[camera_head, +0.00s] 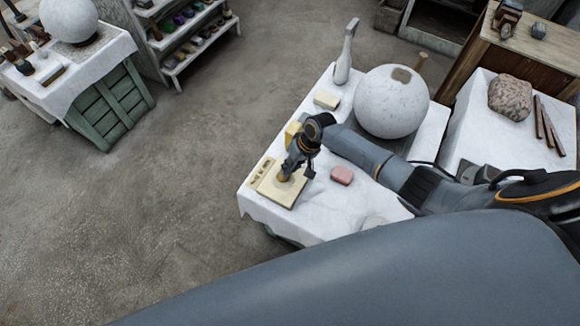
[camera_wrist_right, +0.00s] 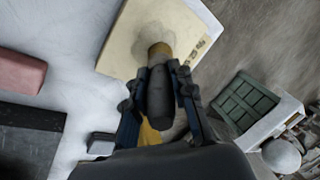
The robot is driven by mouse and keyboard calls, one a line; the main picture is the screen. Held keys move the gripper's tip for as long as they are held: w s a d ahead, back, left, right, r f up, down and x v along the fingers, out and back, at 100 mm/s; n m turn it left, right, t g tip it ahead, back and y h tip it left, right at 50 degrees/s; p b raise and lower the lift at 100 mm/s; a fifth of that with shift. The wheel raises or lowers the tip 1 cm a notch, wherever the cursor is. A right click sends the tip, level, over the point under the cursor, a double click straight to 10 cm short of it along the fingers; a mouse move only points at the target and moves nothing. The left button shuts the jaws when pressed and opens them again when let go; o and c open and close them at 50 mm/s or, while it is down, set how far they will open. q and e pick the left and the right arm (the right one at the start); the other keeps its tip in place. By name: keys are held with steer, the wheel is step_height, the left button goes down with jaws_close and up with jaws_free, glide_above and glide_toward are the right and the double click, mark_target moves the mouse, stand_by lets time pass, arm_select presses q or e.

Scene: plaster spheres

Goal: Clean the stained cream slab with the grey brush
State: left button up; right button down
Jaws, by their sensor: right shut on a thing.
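The cream slab (camera_head: 290,192) lies flat near the front left corner of the white-covered table. In the right wrist view the slab (camera_wrist_right: 125,50) has a grey smudged stain around the brush tip and small dark marks along one edge. My right gripper (camera_head: 293,166) is above the slab, shut on the grey brush. In the right wrist view the brush (camera_wrist_right: 159,92) has a dark grey handle between the fingers and a tan bristle end pointing down at the slab. The bristles appear to touch the stained area. My left gripper is not in view.
A pink block (camera_head: 341,175) sits right of the slab, and a yellow block (camera_head: 292,132) stands behind it, close to my gripper. A large plaster sphere (camera_head: 391,101) and a pale block (camera_head: 327,100) are farther back. The table edge is close to the slab.

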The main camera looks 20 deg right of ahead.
steer(key=shift+w+d+b, duration=0.45)
steer(key=shift+w+d, duration=0.3)
steer(key=shift+d, duration=0.15)
steer(key=shift+s+a+r+p, duration=0.15)
steer(key=shift+s+a+p, duration=0.35)
steer(key=shift+p, duration=0.2)
steer(key=shift+s+a+p, duration=0.4)
steer(key=shift+a+p, duration=0.05)
steer(key=shift+a, duration=0.2)
steer(key=shift+f, duration=0.2)
steer(key=shift+w+d+b, duration=0.7)
steer(key=shift+w+d, duration=0.2)
steer(key=shift+d, duration=0.25)
steer(key=shift+r, duration=0.1)
